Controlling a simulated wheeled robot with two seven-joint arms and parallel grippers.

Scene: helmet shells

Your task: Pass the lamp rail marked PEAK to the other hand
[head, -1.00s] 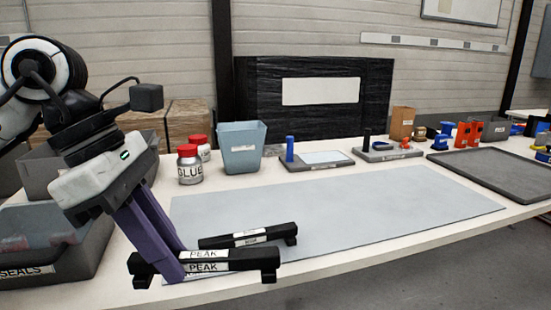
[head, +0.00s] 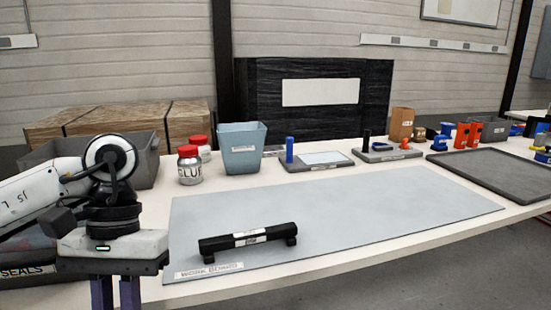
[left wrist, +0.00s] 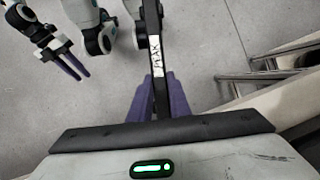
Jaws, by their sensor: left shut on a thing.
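The lamp rail marked PEAK (left wrist: 155,55) is a black bar with a white label, seen end-on to lengthwise in the left wrist view. My left gripper (left wrist: 154,98) is shut on it between its purple fingers; the rail points away from the palm over the floor. In the head view my left gripper (head: 115,293) hangs at the lower left with its fingertips and the rail below the frame. My right gripper (left wrist: 72,64) shows only in the left wrist view, at the upper left, fingers apart and empty, clear of the rail.
A second black rail (head: 247,239) lies on the grey work mat (head: 370,210). Glue jars (head: 190,165), a blue-grey bin (head: 241,148) and fixtures stand behind it. A dark tray (head: 490,170) is at right. The table's front edge is near my left gripper.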

